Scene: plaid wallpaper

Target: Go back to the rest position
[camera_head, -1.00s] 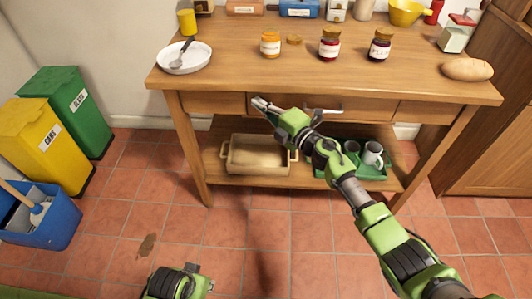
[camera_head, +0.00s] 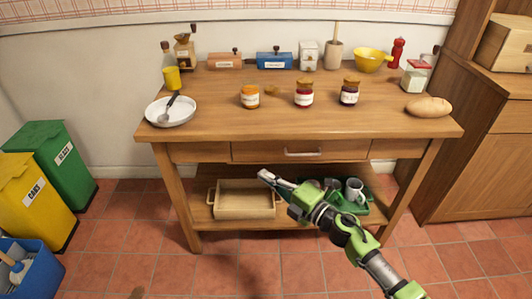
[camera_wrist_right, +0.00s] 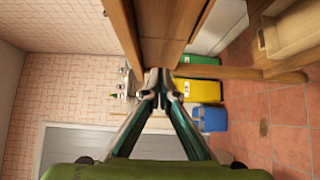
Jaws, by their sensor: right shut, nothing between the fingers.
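My right gripper (camera_head: 268,177) is shut and empty in front of the wooden table (camera_head: 290,126), below its drawer (camera_head: 300,150) and at the height of the lower shelf in the head view. Its arm comes in from the lower right. In the right wrist view its two fingers (camera_wrist_right: 159,78) meet at the tips, with the table's wooden edge (camera_wrist_right: 160,50) just beyond them. My left gripper is not in view.
A wooden tray (camera_head: 246,212) and a green tray with mugs (camera_head: 364,210) stand on the shelf. Bins (camera_head: 62,162) stand at left.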

